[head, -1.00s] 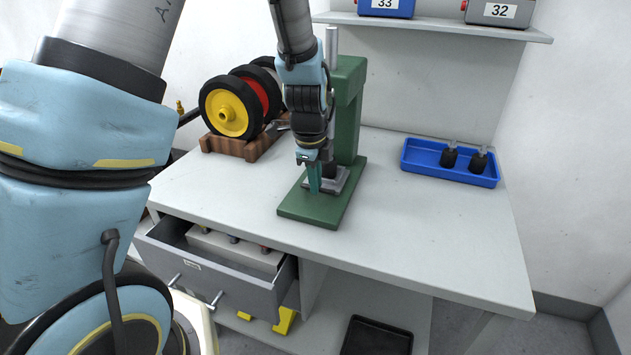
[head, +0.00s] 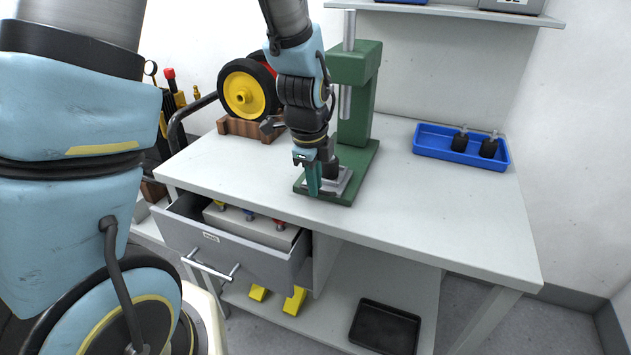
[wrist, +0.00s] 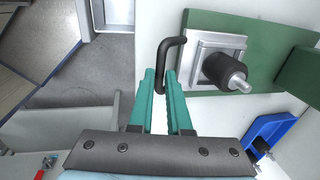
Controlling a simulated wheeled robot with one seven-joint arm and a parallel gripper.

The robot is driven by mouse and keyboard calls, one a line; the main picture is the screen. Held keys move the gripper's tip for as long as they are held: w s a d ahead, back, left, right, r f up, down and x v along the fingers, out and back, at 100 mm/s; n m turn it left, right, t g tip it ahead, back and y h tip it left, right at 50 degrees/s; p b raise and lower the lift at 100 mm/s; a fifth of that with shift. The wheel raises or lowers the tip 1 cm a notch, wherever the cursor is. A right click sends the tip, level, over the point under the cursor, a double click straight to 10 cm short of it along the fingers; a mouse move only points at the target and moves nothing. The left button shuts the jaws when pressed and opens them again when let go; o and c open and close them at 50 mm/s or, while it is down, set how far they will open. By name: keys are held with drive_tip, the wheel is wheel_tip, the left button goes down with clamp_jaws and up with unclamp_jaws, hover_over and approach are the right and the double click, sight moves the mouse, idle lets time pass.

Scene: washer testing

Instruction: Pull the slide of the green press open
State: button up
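The green press (head: 358,95) stands on the workbench in the head view, with a green base plate (head: 345,196). Its silver slide plate (head: 340,184) sits at the front edge of that base, clear of the column. In the wrist view the slide plate (wrist: 203,46) carries a black cylinder with a metal tip (wrist: 225,72). A bent black handle (wrist: 161,58) sticks out from the slide. My gripper (wrist: 160,73) has its two teal fingers on either side of the handle, closed on it. In the head view my gripper (head: 312,180) partly hides the slide and handle.
A blue tray (head: 428,150) with two black parts lies right on the bench. A yellow wheel (head: 243,94) stands in a wooden rack behind my arm. An open drawer (head: 225,246) juts out below the bench front.

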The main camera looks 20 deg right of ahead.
drive_tip(key=o, duration=0.4)
drive_tip(key=r, duration=0.3)
drive_tip(key=s+a+r+b, duration=0.1)
drive_tip(key=r, duration=0.6)
drive_tip(key=shift+s+a+r, duration=0.25)
drive_tip(key=shift+r, duration=0.05)
drive_tip(key=a+f+n, duration=0.1)
drive_tip(key=a+n, duration=0.7)
drive_tip(key=w+a+f+n+y, duration=0.1)
drive_tip(key=a+f+n, duration=0.1)
drive_tip(key=a+n, duration=0.6)
drive_tip(key=a+f+n, duration=0.2)
drive_tip(key=a+n, duration=0.7)
drive_tip(key=shift+w+n, duration=0.3)
drive_tip(key=shift+w, duration=0.1)
